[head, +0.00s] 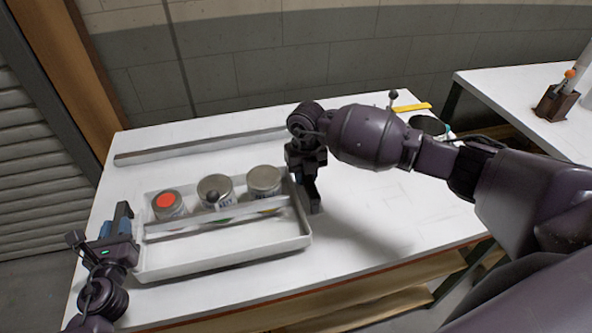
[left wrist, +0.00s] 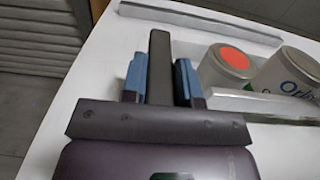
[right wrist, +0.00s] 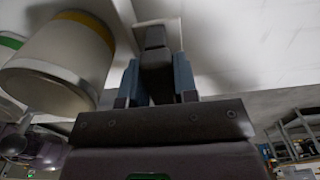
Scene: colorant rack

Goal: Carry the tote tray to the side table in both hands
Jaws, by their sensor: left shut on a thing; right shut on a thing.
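The white tote tray (head: 225,252) is over the white table at left in the head view; I cannot tell whether it touches the top. It holds three cans: one with a red-orange lid (head: 167,201), two with grey lids (head: 215,187) (head: 264,180). A divider bar (head: 215,222) runs across it. My left gripper (head: 122,222) is at the tray's left end, its blue fingers (left wrist: 160,80) shut around a dark handle (left wrist: 159,60). My right gripper (head: 306,185) is at the right end, its fingers (right wrist: 155,80) shut around another dark handle (right wrist: 153,40).
A grey metal bar (head: 200,144) lies on the table (head: 350,262) behind the tray. A yellow item (head: 412,107) lies at the back right. A second white table (head: 510,88) at right carries a brown holder (head: 556,103). A floor gap separates the tables.

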